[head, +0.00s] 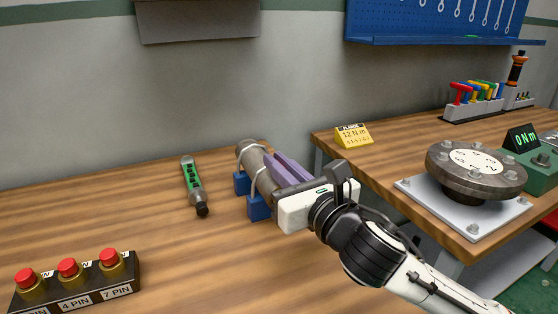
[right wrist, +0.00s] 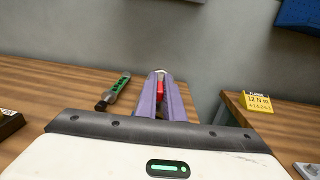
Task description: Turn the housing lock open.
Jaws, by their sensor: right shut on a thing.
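The housing (head: 249,157) is a grey-brown cylinder with a pale ring near its far end. It lies in blue supports (head: 258,207) on the wooden bench. My right gripper (head: 279,162) reaches it from the right, its two purple fingers against the housing's right side. In the right wrist view my right gripper (right wrist: 160,78) is shut on a small red part (right wrist: 160,88), likely the housing lock, between the fingers. In the head view the fingers hide that part, so I cannot tell its turn angle. My left gripper is not in view.
A block with red buttons (head: 68,268) is at front left. On the right bench are a yellow torque card (head: 353,136) and a round bolted flange (head: 474,170).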

